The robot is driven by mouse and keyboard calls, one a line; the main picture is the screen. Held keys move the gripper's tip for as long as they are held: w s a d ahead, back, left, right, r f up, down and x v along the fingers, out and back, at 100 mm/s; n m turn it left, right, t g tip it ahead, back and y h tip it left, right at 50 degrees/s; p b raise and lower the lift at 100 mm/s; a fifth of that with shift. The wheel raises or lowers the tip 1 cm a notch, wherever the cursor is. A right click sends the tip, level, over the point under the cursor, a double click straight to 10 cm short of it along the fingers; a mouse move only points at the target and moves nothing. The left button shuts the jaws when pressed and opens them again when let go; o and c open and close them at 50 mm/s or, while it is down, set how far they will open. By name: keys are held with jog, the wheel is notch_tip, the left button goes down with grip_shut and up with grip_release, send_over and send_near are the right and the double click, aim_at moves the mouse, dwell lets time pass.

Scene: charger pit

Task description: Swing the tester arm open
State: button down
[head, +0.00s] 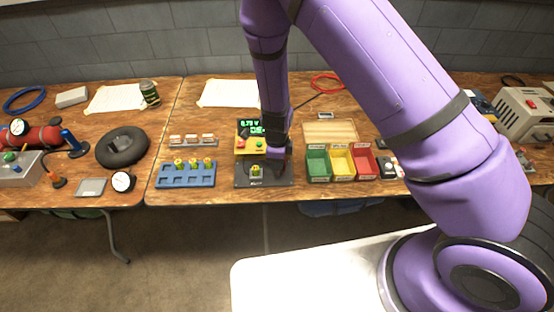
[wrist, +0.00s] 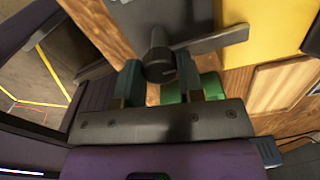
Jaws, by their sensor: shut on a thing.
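The tester is a yellow unit (head: 242,150) with a lit green display (head: 250,127), a red button and a dark base plate (head: 264,183). A yellow-and-green cell (head: 256,170) stands on the base plate. In the wrist view the tester's yellow body (wrist: 270,30) is at the upper right. The tester arm is a dark grey bar (wrist: 218,40) with a black knob (wrist: 158,62). My gripper (wrist: 159,78) is shut on the knob, one finger on each side. In the head view my gripper (head: 277,160) is at the tester's right side, and my wrist hides part of the tester.
Green (head: 318,164), yellow (head: 341,163) and red (head: 363,163) bins stand close to the right. A blue rack (head: 187,176) with several cells is to the left. A black ring (head: 122,147) lies farther left. The floor in front is clear.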

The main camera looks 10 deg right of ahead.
jog(key=shift+m, duration=0.3)
jog(key=c, duration=0.7)
grip_release()
jog(key=shift+c, duration=0.2)
notch_tip(320, 180, up, 11)
dwell(0.3)
